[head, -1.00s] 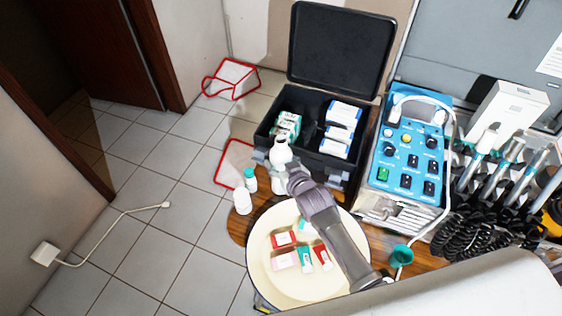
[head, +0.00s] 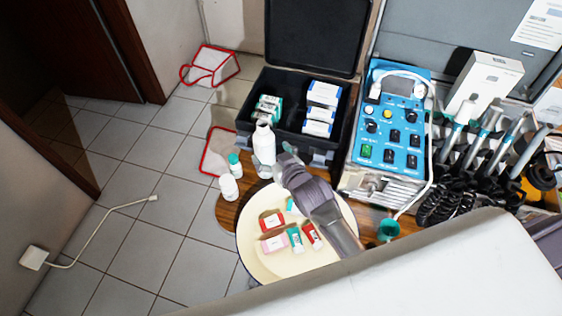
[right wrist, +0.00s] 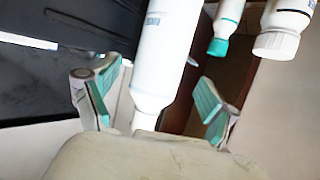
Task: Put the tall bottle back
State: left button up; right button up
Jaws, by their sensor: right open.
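The tall white bottle (head: 264,145) stands upright behind the round cream tray (head: 262,262), in front of the black case (head: 338,148). My right gripper (head: 281,160) is open beside it, on its right in the head view. In the right wrist view, the bottle (right wrist: 170,50) passes between the spread, teal-padded fingers of the gripper (right wrist: 147,95). Its narrow neck points toward the palm, with gaps on both sides. My left gripper is not in view.
Two small white bottles, one teal-capped (head: 235,164) and one white-capped (head: 228,187), stand left of the tall bottle. The open case holds several boxes at left and right. A blue control unit (head: 393,133) stands right of it. Small boxes lie on the tray.

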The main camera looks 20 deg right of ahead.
jog(key=v, duration=0.7)
dwell(0.4)
